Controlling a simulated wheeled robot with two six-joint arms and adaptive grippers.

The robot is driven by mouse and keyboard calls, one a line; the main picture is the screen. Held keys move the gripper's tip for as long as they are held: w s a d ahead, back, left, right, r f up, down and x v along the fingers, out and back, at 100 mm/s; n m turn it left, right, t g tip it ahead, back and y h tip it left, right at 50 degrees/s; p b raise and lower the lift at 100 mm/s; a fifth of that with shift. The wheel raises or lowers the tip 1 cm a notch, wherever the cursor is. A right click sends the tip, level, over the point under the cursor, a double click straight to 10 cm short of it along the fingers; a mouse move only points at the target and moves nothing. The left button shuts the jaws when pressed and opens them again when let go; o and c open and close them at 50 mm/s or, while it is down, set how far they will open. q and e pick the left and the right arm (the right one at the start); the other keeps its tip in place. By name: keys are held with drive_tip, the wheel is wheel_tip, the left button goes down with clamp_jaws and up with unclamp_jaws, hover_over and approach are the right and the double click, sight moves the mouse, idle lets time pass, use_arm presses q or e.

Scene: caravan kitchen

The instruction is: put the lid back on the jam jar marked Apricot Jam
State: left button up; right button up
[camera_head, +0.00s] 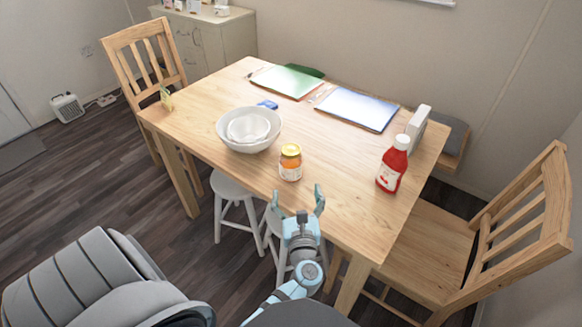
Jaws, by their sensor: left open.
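A small glass jar (290,169) with orange contents and a pale label stands upright on the wooden table, near its front edge. Its top is a yellow disc that looks like a lid; I cannot tell whether it is seated or fastened. The label is too small to read. No separate loose lid can be made out. My left gripper (298,192) is open and empty at the table's front edge, just below the jar in the picture and apart from it. My right gripper is not in view.
White bowls (247,140) stand left of the jar. A red bottle (392,167) with a white cap stands to the right. Green (287,81) and blue (356,108) folders lie at the back. A small blue item (267,104) lies behind the bowls. Chairs and stools surround the table.

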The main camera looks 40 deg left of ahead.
sight(292, 168)
use_arm(q)
drive_tip(key=shift+w+d, duration=0.1)
drive_tip(key=shift+b+x, duration=0.45)
drive_tip(key=shift+x, duration=4.2)
drive_tip(key=w+a, duration=0.1)
drive_tip(key=w+a+f+b, duration=0.1)
drive_tip(key=a, duration=0.1)
drive_tip(key=shift+w+a, duration=0.2)
drive_tip(key=shift+w, duration=0.15)
drive_tip(key=shift+w+a+b, duration=0.3)
drive_tip(key=shift+w, duration=0.1)
drive_tip(key=shift+r, duration=0.15)
drive_tip(key=c, duration=1.6)
drive_tip(key=shift+r, duration=0.15)
